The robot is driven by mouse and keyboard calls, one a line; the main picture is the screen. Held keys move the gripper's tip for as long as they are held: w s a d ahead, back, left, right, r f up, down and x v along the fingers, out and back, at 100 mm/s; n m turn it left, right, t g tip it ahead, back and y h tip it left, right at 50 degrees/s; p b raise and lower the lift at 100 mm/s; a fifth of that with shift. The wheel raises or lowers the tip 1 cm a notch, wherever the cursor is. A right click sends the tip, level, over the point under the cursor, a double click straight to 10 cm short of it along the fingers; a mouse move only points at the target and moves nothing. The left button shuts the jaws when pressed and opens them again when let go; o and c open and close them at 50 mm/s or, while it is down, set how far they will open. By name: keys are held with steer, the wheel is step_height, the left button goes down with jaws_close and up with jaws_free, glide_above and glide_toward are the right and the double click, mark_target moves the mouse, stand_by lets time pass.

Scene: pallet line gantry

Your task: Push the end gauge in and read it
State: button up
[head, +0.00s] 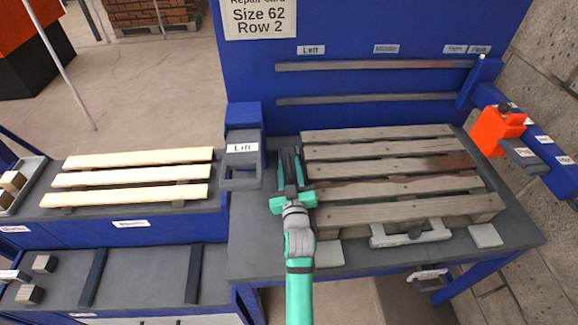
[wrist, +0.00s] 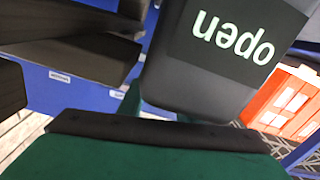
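An orange block (head: 496,130) with a dark knob on top stands at the right end of the bench. A grey piece (head: 521,154) with a small white label joins its front; I cannot read the label or tell for sure that this is the end gauge. My gripper (head: 290,162) is green with dark fingers, at the left end of the weathered pallet (head: 395,168), well left of the orange block. It holds nothing that I can see; the finger gap is unclear. In the wrist view, a dark panel (wrist: 215,75) reading "open" upside down is close ahead.
A grey block marked "Lift" (head: 242,148) stands just left of my gripper. A pale slatted pallet (head: 135,174) lies on the left bench. An orange box (wrist: 283,103) shows right in the wrist view.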

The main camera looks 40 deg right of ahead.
steer(key=shift+w+d, duration=0.1)
steer(key=shift+w, duration=0.2)
steer(key=shift+c, duration=0.7)
jaws_close()
steer(key=shift+s+d, duration=0.45)
steer(key=shift+d, duration=0.25)
steer(key=shift+o, duration=0.7)
jaws_free()
